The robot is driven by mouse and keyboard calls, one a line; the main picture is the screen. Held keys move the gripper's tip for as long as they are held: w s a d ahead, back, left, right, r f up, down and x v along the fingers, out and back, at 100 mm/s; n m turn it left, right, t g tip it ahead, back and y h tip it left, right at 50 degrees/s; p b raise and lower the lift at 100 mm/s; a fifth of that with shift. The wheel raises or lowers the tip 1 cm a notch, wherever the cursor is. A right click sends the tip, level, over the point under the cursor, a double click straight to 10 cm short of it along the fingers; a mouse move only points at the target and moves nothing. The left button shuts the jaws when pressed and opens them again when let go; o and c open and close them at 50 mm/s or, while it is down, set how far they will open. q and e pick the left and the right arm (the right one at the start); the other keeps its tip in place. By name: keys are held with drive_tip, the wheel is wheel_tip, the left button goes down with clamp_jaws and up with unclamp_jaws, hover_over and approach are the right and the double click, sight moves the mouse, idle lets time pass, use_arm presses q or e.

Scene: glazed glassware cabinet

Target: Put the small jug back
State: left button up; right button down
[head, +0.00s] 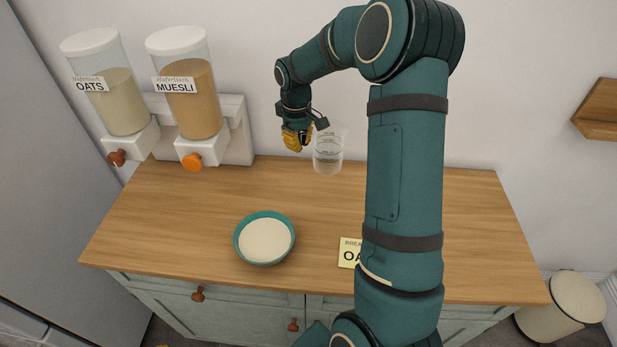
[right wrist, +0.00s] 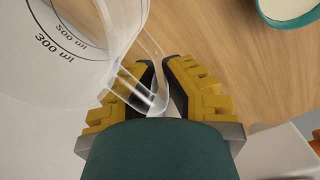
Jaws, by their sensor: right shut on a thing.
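The small jug (head: 328,152) is clear, with dark measuring marks, and shows near the back edge of the counter, roughly upright. My right gripper (head: 297,138) is at its left side. In the right wrist view the jug (right wrist: 75,60) fills the upper left, with 300 ml and a second mark readable. Its clear handle (right wrist: 150,75) runs between the yellow fingers of my right gripper (right wrist: 160,88), which is shut on it. I cannot tell whether the jug's base touches the counter. My left gripper is not in view.
The wooden counter (head: 190,215) holds a teal bowl (head: 264,238) with pale contents and a yellow card (head: 348,252), partly hidden by my arm. The oats dispenser (head: 115,100) and muesli dispenser (head: 190,95) are at the back left. A bin (head: 560,305) stands lower right.

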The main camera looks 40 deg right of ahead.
drive_tip(key=shift+w+r, duration=0.1)
drive_tip(key=shift+w, duration=0.15)
drive_tip(key=shift+w+f, duration=0.1)
drive_tip(key=shift+f, duration=0.1)
wheel_tip(320, 180, down, 5)
drive_tip(key=shift+f, duration=0.15)
drive_tip(key=shift+d+f, duration=0.1)
drive_tip(key=shift+f, duration=2.1)
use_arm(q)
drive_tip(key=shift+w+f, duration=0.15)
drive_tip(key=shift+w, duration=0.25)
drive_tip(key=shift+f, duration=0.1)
use_arm(e)
drive_tip(key=c, duration=1.5)
unclamp_jaws()
drive_tip(key=shift+f+b, duration=0.15)
drive_tip(key=shift+b, duration=0.2)
drive_tip(key=shift+c, duration=0.2)
drive_tip(key=o, duration=0.4)
